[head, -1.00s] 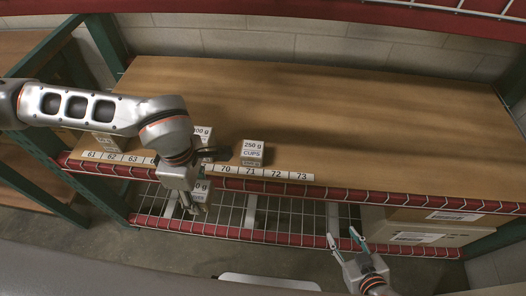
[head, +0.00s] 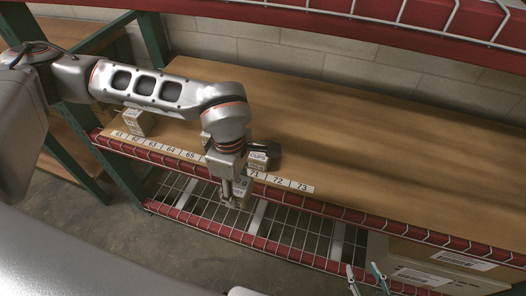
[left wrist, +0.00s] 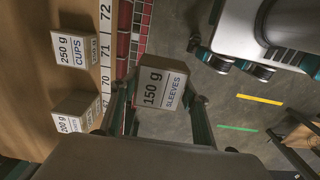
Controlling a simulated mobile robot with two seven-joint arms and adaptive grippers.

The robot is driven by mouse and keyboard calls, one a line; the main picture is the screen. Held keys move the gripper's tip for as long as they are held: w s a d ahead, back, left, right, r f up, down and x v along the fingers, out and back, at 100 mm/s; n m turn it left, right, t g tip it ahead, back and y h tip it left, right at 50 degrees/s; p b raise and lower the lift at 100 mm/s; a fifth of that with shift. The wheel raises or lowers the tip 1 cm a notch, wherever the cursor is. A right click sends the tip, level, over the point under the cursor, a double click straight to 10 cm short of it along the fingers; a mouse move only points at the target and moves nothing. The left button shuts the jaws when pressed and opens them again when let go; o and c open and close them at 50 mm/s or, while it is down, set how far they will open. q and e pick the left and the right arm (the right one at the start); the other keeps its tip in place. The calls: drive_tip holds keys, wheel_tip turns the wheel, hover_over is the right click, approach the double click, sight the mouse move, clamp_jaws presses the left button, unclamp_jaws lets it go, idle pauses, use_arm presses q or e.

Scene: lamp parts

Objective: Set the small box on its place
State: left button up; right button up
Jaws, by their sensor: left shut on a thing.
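A small box marked 150 g SLEEVES (left wrist: 160,88) is held between the fingers of my left gripper (left wrist: 158,110). In the head view my left gripper (head: 238,200) hangs just in front of the shelf's front edge, near label 71, with the held box (head: 243,188) partly hidden by it. The numbered label strip (head: 172,150) runs along the front of the wooden shelf (head: 340,150). My right gripper (head: 362,268) is open and empty at the bottom of the head view.
A 250 g CUPS box (left wrist: 77,50) stands behind label 71, and a 200 g box (left wrist: 75,112) stands near label 70. Another box (head: 131,122) stands at the left end. A wire shelf (head: 290,228) with cartons (head: 435,265) is below. The shelf right of label 73 is clear.

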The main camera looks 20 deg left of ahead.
use_arm(q)
hover_over(260, 153)
drive_tip(key=shift+w, duration=0.1)
drive_tip(key=shift+f+b, duration=0.3)
drive_tip(key=shift+f, duration=1.5)
drive_tip(key=shift+f, duration=0.1)
drive_tip(key=o, duration=1.2)
